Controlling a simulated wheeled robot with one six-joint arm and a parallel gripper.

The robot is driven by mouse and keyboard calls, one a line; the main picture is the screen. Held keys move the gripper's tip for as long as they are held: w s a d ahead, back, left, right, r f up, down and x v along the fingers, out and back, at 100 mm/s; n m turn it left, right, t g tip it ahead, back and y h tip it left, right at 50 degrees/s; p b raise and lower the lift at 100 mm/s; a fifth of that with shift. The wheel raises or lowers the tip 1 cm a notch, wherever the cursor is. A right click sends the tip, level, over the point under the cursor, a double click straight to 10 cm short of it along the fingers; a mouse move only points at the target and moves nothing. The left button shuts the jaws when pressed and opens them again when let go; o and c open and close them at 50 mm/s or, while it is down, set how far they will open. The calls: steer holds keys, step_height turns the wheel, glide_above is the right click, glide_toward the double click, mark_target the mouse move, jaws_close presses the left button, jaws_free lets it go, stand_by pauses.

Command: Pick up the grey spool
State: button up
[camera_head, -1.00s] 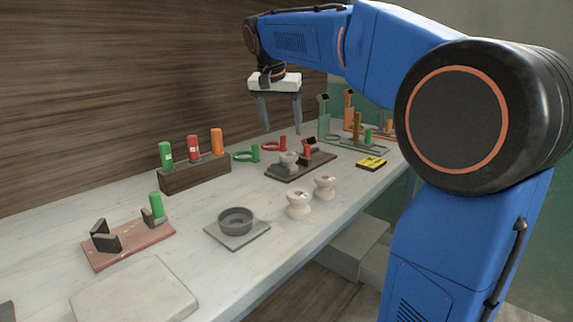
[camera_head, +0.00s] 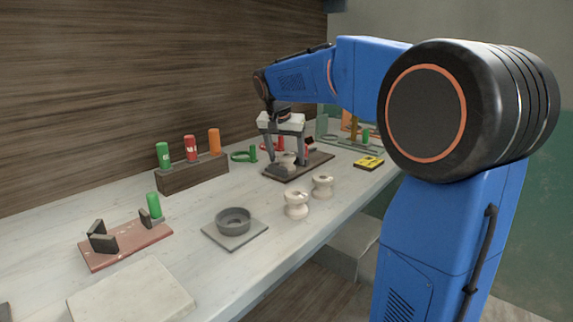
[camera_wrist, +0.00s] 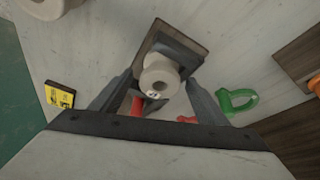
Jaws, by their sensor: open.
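The grey spool (camera_head: 286,159) sits on a dark brown board (camera_head: 312,166) toward the far part of the bench, partly hidden by my fingers in the head view. In the wrist view the spool (camera_wrist: 160,78) shows from above, with a small white mark on it. My gripper (camera_head: 285,156) is open and pointed down, with its fingers on either side of the spool. In the wrist view the spool lies between the two fingers, and I cannot tell whether either touches it.
Two cream spools (camera_head: 296,204) (camera_head: 322,187) stand in front of the board. A grey dish (camera_head: 233,220) on a square plate, a rack of coloured handles (camera_head: 194,176), a green ring tool (camera_head: 242,156) and a yellow-black block (camera_head: 368,163) are around.

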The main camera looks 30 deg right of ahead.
steer(key=shift+d+f, duration=0.1)
steer(key=shift+f, duration=0.15)
steer(key=c, duration=1.4)
step_height(320, 180, up, 18)
steer(key=shift+r, duration=0.1)
steer(key=shift+c, duration=0.2)
